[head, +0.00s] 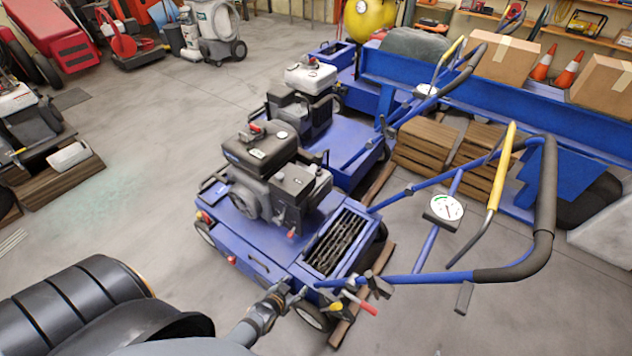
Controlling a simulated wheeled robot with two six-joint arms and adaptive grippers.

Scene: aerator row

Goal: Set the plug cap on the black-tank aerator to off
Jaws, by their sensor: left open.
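The near blue aerator has an engine with a black tank (260,146). A small red piece (291,233) shows low on the front of its engine, and a red-and-black part (256,129) sits on top. I cannot tell for sure which is the plug cap, or how it is set. My left gripper (287,291) is open at the near front corner of this aerator's deck, below the engine and apart from it. Whether it touches the deck is unclear. My right gripper is not in view.
The aerator's handlebar (543,200) reaches right, with a gauge (443,208) and a yellow lever. Red and yellow levers (360,303) stand right of my left gripper. A second aerator with a white tank (311,77) stands behind.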

